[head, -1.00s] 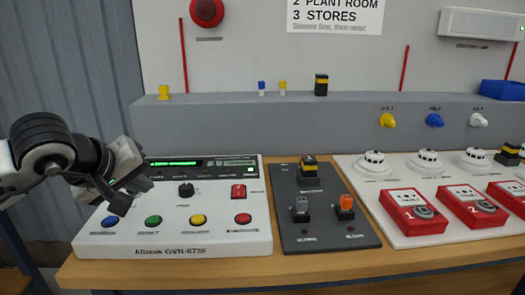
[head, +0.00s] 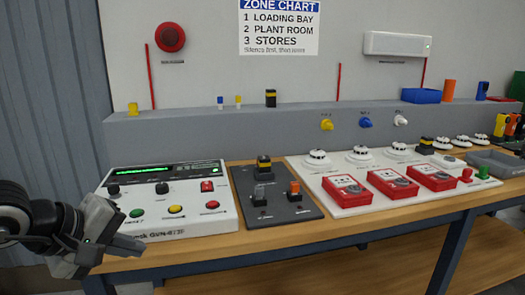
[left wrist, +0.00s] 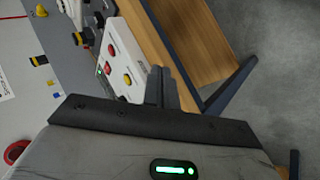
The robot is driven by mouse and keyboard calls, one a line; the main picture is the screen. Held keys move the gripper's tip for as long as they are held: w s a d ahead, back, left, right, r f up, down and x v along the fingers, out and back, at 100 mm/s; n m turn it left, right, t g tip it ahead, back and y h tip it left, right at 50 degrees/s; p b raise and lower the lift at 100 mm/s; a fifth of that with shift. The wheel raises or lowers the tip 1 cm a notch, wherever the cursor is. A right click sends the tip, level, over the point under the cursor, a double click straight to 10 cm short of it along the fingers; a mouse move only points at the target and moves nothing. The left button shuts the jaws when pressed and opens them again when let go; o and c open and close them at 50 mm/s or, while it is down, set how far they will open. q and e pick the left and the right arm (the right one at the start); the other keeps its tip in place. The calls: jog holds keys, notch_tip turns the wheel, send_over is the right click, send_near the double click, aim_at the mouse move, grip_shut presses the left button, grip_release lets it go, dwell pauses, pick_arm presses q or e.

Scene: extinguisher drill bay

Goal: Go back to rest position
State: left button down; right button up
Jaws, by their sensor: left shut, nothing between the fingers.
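My left gripper (head: 128,247) is at the lower left of the head view, in front of the white control panel (head: 190,220) and near the table's front edge. It hides the panel's lower left corner. Its fingers are shut with nothing between them. In the left wrist view the closed fingers (left wrist: 161,88) point toward the table edge, and the white panel (left wrist: 122,62) lies beside them. My right gripper does not show in either view.
A wooden table (head: 300,238) carries a dark switch plate (head: 300,210) and a white board (head: 345,205) with red call points (head: 388,183) and detectors. A grey tray (head: 490,165) stands at the right. Floor shows below the table in the left wrist view.

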pick_arm(q)
jog(key=s+d+n+g+h, duration=0.1)
jog(key=s+d+n+h, duration=0.3)
jog(key=d+n+h, duration=0.3)
jog(key=s+d+n+h, duration=0.3)
jog(key=d+n+h, duration=0.2)
jog(key=d+n, duration=0.25)
jog(key=w+a+f+n+t+y+p, duration=0.1)
jog(key=a+f+n+t+y, duration=0.35)
jog(key=n, duration=1.05)
jog(key=w+a+f+n+t+y, duration=0.1)
jog(key=f+n+t+y, duration=0.35)
jog(key=n, duration=1.05)
jog(key=s+f+n+g+y, duration=0.2)
jog(key=s+f+n, duration=0.3)
jog(key=f+n, duration=0.3)
jog(key=s+f+n+g+y, duration=0.2)
jog(key=s+f+n, duration=0.3)
jog(key=f+n, duration=0.3)
jog(key=shift+s+a+f+g+y+p, duration=0.2)
jog(key=shift+s+a+g+y+p, duration=0.1)
jog(key=shift+a+g+y+p, duration=0.1)
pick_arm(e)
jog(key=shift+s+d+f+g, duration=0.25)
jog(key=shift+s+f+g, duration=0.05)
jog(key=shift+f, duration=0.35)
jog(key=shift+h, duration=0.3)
